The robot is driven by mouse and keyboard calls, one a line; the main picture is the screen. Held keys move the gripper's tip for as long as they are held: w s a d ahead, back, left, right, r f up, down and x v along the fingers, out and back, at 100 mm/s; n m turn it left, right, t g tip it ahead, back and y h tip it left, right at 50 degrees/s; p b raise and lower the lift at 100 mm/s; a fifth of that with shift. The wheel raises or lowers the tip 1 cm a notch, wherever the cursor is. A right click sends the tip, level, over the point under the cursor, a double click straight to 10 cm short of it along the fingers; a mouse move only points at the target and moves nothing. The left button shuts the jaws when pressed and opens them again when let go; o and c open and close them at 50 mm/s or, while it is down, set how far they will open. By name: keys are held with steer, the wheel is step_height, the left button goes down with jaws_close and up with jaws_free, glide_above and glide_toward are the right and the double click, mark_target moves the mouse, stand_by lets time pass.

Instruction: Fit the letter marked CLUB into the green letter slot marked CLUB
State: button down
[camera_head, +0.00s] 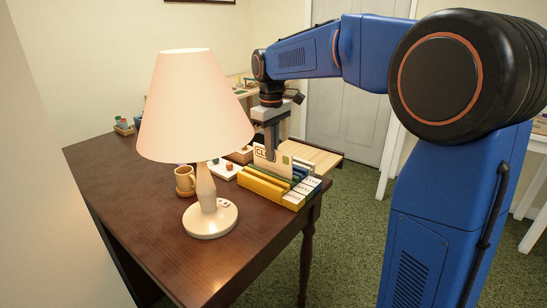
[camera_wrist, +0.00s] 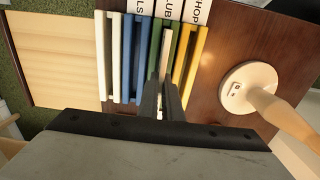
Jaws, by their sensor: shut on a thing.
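My gripper (camera_head: 271,148) is shut on a cream letter (camera_head: 263,164) that stands upright. The letters "CL" and a green mark show on its face; a finger covers the rest. In the wrist view my gripper (camera_wrist: 166,98) holds the letter (camera_wrist: 166,50) nearly edge-on, over the gap between the two green walls of the green slot (camera_wrist: 182,52). The label by that gap reads "LUB", partly cut off. In the head view the green slot (camera_head: 291,181) lies behind the yellow front wall. I cannot tell how deep the letter's lower edge sits.
Yellow (camera_wrist: 197,60), blue (camera_wrist: 127,60) and white (camera_wrist: 101,60) slots flank the green one. A lamp (camera_head: 210,218) stands left of the rack on the brown table (camera_head: 120,190). A mug (camera_head: 184,181) is behind the lamp. A pale wooden board (camera_head: 315,156) lies beyond the rack.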

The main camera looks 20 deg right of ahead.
steer(key=shift+f, duration=1.05)
steer(key=shift+f, duration=0.2)
steer(key=c, duration=1.9)
jaws_free()
steer(key=shift+c, duration=0.2)
steer(key=shift+r, duration=0.1)
